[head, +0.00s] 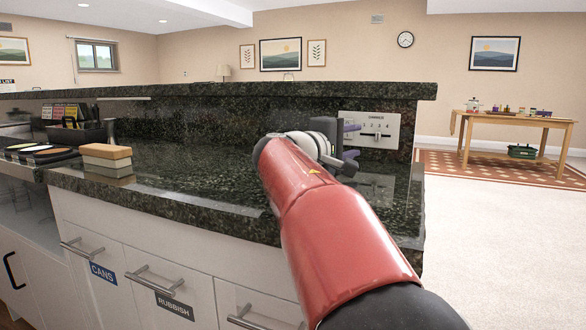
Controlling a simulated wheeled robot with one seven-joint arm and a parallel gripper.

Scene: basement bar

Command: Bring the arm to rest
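My red arm reaches up from the lower right over the dark granite counter (190,180). My gripper (352,160) is at the far end of the arm, in front of the white dimmer panel (372,130) on the counter's raised back. Purple-grey finger parts show beside the panel's lower left. The arm hides much of the gripper, so its opening and any contact with the panel cannot be made out. The panel carries a slider and several printed numbers.
A tan block stack (107,160) stands on the counter at left, near a black caddy (78,133). Drawers with metal handles line the front, one marked RUBBISH (174,306). A wooden table (510,118) stands at the far right, with open carpet before it.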

